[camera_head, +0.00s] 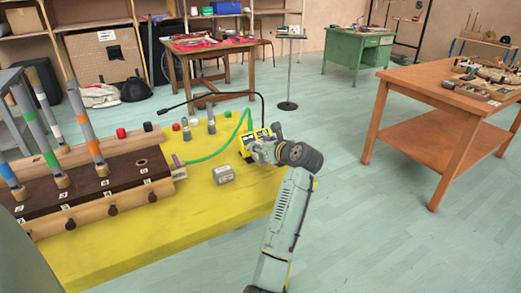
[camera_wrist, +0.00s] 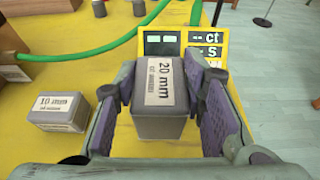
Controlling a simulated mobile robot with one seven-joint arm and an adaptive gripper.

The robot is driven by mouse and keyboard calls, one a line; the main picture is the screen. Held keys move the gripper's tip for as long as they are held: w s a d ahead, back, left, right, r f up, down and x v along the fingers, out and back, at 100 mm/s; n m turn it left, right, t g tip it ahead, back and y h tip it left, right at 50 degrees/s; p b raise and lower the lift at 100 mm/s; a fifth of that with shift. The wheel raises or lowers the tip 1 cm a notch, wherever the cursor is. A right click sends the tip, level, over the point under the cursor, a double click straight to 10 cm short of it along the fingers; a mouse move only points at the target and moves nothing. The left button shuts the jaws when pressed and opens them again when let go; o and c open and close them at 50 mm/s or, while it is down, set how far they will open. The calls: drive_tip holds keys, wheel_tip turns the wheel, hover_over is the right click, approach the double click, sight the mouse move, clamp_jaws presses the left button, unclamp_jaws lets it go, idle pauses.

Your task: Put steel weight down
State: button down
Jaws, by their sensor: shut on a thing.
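The steel weight is a grey block (camera_wrist: 163,127) with a white label reading "20 mm" on top. It sits between the two fingers of my gripper (camera_wrist: 168,105) in the wrist view, with the pads against its sides. In the head view my gripper (camera_head: 262,150) is over the right part of the yellow table, beside a yellow device, and hides most of the block. I cannot tell whether the block's underside touches the table. A second grey block (camera_wrist: 62,112), labelled "10 mm", rests on the table to the left; it also shows in the head view (camera_head: 223,174).
The yellow device (camera_wrist: 205,42) with dark displays stands just beyond the held block. A green cable (camera_head: 215,152) curves across the yellow table (camera_head: 190,225). A wooden rack with upright tubes (camera_head: 90,185) fills its left side. The table's front middle is clear.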

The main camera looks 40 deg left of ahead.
drive_tip(key=shift+w+a, duration=0.4)
drive_tip(key=shift+f+p, duration=0.6)
drive_tip(key=shift+f, duration=1.1)
drive_tip(key=c, duration=1)
unclamp_jaws()
drive_tip(key=shift+f, duration=0.2)
drive_tip(key=shift+c, duration=0.2)
